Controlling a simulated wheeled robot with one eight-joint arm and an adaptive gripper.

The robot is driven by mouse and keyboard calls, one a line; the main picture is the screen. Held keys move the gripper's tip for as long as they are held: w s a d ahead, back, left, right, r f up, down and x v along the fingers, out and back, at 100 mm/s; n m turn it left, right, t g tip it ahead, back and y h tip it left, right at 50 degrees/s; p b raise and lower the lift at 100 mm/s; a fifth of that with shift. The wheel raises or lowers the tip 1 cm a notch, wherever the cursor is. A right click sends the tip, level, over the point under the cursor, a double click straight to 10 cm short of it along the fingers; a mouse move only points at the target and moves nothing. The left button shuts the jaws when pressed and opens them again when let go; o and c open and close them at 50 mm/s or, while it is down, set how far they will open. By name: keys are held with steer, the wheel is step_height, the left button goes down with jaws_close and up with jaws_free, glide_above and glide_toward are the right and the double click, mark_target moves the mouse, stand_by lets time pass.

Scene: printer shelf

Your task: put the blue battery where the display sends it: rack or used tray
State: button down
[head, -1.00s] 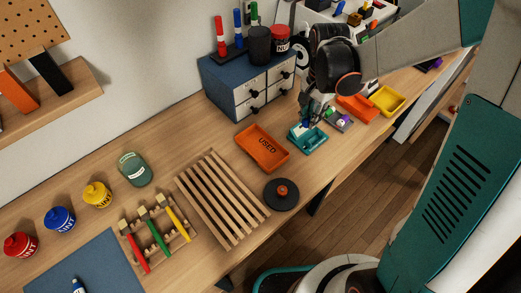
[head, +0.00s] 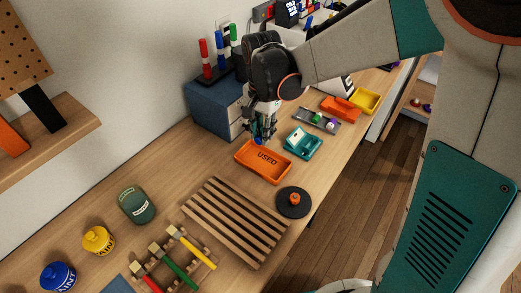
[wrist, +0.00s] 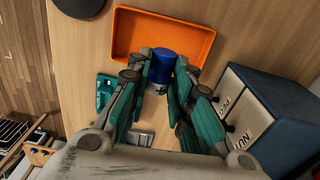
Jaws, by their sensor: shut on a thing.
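My gripper (head: 262,137) is shut on the blue battery (wrist: 162,64), which shows between the fingers in the wrist view. In the head view, the gripper is at the far edge of the orange tray marked USED (head: 248,162). In the wrist view, the battery overlaps the rim of that tray (wrist: 127,32); I cannot tell its height above it. The tray looks empty. A teal device (head: 303,143) with a pale panel stands right of the tray; no text on it is readable. A grey holder (head: 302,113) with small round coloured tops lies behind it.
A blue drawer cabinet (head: 208,107) stands close to my gripper. A slatted wooden rack (head: 235,222) and a dark round disc with an orange knob (head: 293,203) lie in front. Orange (head: 341,107) and yellow (head: 366,100) bins stand farther right.

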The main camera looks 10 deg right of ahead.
mark_target(263, 163)
step_height(263, 163, down, 11)
steer(key=b, duration=0.3)
steer(key=shift+f, duration=0.1)
steer(key=shift+f+b, duration=0.35)
steer(key=shift+b, duration=0.15)
steer(key=c, duration=1.5)
jaws_free()
steer(key=shift+o, duration=0.3)
steer(key=shift+r, duration=0.1)
